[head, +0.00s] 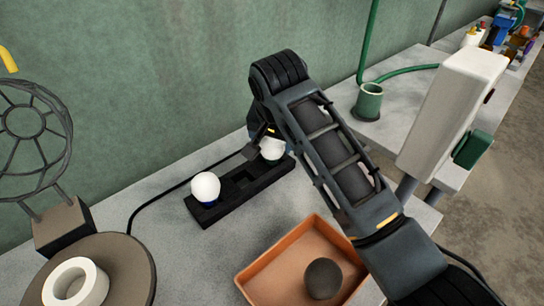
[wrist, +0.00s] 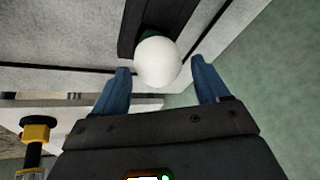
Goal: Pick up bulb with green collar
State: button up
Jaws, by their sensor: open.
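The bulb with green collar (head: 272,148) is a white globe standing in the far right end of a black holder. In the wrist view the same white bulb (wrist: 158,62) shows with a bit of dark green collar (wrist: 151,33) behind it. My gripper (wrist: 160,80) is open, with one blue-grey finger on each side of the bulb's near edge. I cannot tell whether a finger touches it. In the head view my gripper (head: 262,140) is at this bulb, partly hidden by my arm. A second white bulb with a blue collar (head: 205,188) stands at the holder's left end.
The black holder (head: 238,203) has empty room between the bulbs. An orange tray (head: 262,276) with a dark ball (head: 323,278) lies in front. A green wall (head: 150,80) rises close behind. A wire-cage fan (head: 32,130) and a white ring (head: 75,285) are at left.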

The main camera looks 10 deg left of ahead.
jog(key=x, duration=0.5)
jog(key=shift+w+d+r, duration=0.1)
jog(key=shift+d, duration=0.05)
jog(key=shift+c, duration=0.2)
jog(key=c, duration=0.7)
jog(key=shift+r, duration=0.1)
